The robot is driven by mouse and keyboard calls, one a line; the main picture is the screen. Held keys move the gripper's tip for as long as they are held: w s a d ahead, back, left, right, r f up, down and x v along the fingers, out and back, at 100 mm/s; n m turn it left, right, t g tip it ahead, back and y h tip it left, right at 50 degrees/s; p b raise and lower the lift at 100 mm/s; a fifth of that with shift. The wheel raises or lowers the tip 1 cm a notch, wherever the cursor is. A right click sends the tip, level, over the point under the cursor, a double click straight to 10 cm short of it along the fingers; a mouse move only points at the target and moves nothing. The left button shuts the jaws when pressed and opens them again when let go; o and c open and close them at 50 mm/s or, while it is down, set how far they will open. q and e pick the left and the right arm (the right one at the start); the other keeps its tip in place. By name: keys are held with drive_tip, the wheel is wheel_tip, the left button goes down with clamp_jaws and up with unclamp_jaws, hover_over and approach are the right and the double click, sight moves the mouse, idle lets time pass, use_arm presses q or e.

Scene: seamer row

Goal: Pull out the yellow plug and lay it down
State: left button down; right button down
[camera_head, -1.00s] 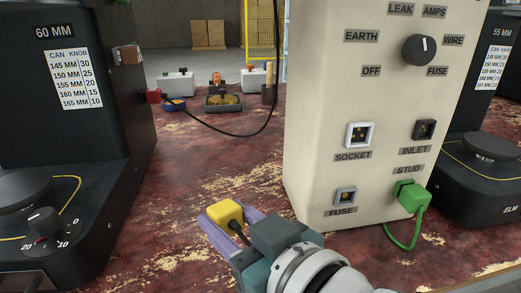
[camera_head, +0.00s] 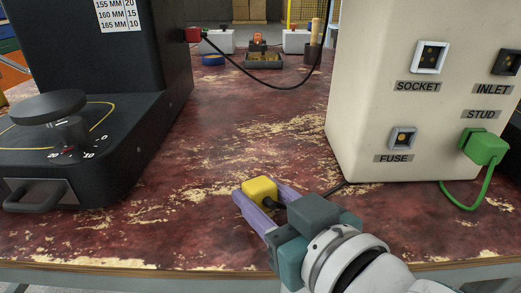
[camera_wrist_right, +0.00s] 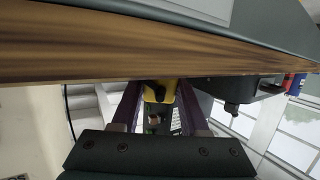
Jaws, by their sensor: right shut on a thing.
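The yellow plug (camera_head: 260,190) is between the purple fingers of my right gripper (camera_head: 264,197), which is shut on it. Plug and fingers are left of the cream box (camera_head: 375,100), over the front of the table in the head view; I cannot tell whether the plug touches the tabletop. A dark cord runs from the plug beside the gripper. The plug also shows between the fingers in the right wrist view (camera_wrist_right: 158,91). The white-framed opening marked SOCKET (camera_head: 430,57) on the box holds no plug. My left gripper is not in view.
The red, worn tabletop (camera_head: 150,215) is clear left of my gripper. A black machine (camera_head: 90,80) stands at left. A green plug (camera_head: 484,147) sits in the box at STUD. A red plug (camera_head: 194,35) with a black cord and small trays stand farther back.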

drive_tip(key=shift+c, duration=1.7)
unclamp_jaws()
drive_tip(key=p+v, duration=0.3)
drive_tip(key=v, duration=0.6)
drive_tip(key=shift+s+r, duration=0.1)
drive_tip(key=shift+s+d+r, duration=0.1)
drive_tip(key=shift+s+d, duration=0.1)
drive_tip(key=shift+s, duration=0.1)
drive_tip(key=shift+p, duration=0.35)
